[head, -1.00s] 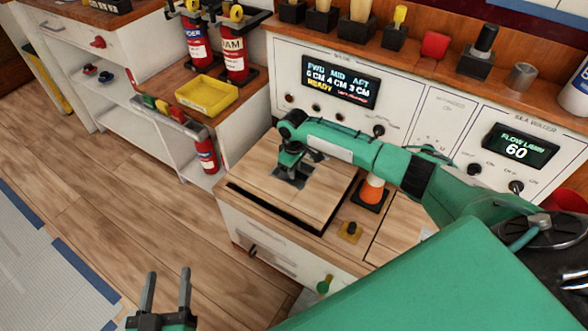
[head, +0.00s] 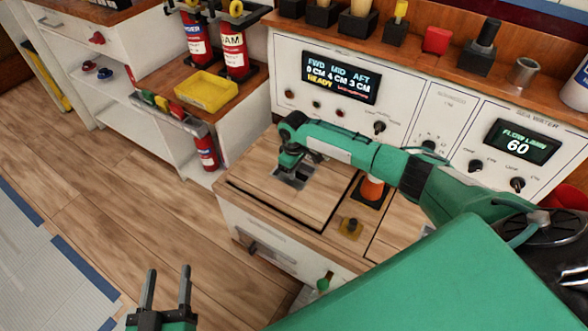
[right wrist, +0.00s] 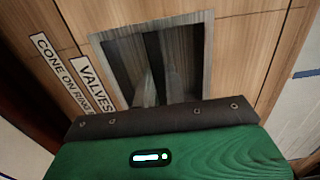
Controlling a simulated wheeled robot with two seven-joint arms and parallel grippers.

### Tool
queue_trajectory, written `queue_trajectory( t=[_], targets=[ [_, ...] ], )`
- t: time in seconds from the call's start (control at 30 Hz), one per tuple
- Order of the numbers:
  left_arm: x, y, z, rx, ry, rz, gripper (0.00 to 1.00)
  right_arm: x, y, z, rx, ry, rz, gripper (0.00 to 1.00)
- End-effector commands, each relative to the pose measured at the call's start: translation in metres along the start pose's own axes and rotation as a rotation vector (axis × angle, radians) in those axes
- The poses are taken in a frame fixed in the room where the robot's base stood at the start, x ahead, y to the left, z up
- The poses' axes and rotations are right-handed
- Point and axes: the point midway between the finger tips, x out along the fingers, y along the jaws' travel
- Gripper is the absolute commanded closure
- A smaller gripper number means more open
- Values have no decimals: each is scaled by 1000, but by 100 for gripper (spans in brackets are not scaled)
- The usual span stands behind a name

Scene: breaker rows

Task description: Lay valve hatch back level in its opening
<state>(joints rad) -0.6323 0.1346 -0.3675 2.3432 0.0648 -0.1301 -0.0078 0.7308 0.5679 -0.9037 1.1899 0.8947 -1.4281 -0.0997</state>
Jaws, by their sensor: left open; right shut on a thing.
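The valve hatch (head: 313,206) is a square wooden panel in the counter top, with a grey recessed pull (head: 298,180) near its middle. A thin dark line runs along its front edge, and the panel looks about level with the counter. My right gripper (head: 292,174) points down into the recess. In the right wrist view its fingers (right wrist: 158,88) are inside the grey-framed recess, shut on the pull bar, which they partly hide. A "VALVES" label (right wrist: 95,82) lies beside the recess there. My left gripper (head: 166,292) is open and empty, low over the floor.
An orange and white cone (head: 372,188) stands on a dark base right of the hatch, beneath my right arm. The control panel (head: 400,105) rises behind.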

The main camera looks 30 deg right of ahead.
Motion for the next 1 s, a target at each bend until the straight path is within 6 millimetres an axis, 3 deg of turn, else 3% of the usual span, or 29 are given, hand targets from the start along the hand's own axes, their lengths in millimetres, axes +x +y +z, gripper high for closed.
queue_trajectory(
  t=[0.8, 0.83, 0.9, 0.93, 1.0],
  targets=[
    [0, -1, 8, 0, 0, 0, 45, 22, 0, -2, 1, 4, 0, 100],
    [0, -1, 8, 0, 0, 0, 45, 21, 0, -2, 1, 5, 1, 82],
    [0, -1, 8, 0, 0, 0, 45, 21, 0, -2, 1, 4, 1, 68],
    [0, -1, 8, 0, 0, 0, 45, 21, 0, -1, 1, 4, 1, 62],
    [0, -1, 8, 0, 0, 0, 45, 22, 0, -1, 0, 3, 1, 62]
  ],
)
